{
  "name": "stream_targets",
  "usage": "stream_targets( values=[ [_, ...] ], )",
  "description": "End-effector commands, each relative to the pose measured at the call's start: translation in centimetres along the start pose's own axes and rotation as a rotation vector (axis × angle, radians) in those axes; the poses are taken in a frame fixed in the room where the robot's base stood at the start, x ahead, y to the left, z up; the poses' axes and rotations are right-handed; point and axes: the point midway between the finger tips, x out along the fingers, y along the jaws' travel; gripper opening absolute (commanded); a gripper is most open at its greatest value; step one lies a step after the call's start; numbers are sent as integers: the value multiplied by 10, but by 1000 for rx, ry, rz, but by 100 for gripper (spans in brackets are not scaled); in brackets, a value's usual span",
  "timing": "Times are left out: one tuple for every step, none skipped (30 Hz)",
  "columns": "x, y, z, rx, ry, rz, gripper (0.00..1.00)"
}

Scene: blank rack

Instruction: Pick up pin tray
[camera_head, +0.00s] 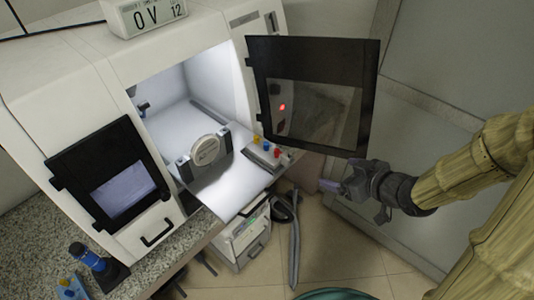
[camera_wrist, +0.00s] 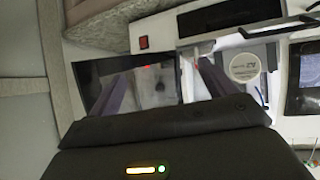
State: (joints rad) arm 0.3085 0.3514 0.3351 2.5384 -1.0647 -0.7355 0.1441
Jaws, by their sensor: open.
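A small pale tray with yellow, blue and red pins (camera_head: 263,155) sits at the right side of the machine's lit opening, by the white shelf. A second small block with blue and yellow tops (camera_head: 71,288) is at the lower left on the counter, partly cut off; I cannot tell which is the pin tray. My gripper (camera_head: 334,186) is open and empty, to the right of the first tray and apart from it, below the open dark door. In the wrist view the two fingers (camera_wrist: 165,70) are spread, and I cannot make out a pin tray.
The dark-framed door (camera_head: 312,55) hangs open above my gripper. A round white disc in a holder (camera_head: 206,150) stands in the machine; it also shows in the wrist view (camera_wrist: 244,67). A blue tool on a stand (camera_head: 92,258) is on the granite counter (camera_head: 38,255). Grey hose hangs below.

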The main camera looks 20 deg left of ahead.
Motion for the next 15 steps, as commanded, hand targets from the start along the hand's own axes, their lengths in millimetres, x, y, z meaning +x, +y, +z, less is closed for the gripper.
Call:
stream_targets(
  values=[
    [3, -12, -6, -16, 61, -67, 84],
    [4, -19, -10, -25, 95, -103, 84],
    [4, -27, -16, -35, 133, -145, 84],
    [3, -32, -18, -40, 157, -170, 84],
    [3, -36, -21, -44, 175, -191, 84],
    [2, -40, -23, -50, 192, -212, 84],
    [1, -42, -25, -52, 202, -221, 84],
    [1, -43, -26, -53, 207, -227, 84],
    [1, -43, -26, -55, 209, -230, 84],
    [1, -43, -26, -55, 209, -230, 84],
    [1, -43, -26, -55, 209, -230, 84],
    [1, -43, -26, -55, 208, -229, 84],
    [1, -43, -26, -55, 208, -228, 84],
    [1, -43, -26, -55, 208, -228, 84],
    [1, -43, -26, -55, 207, -228, 84]
  ],
)
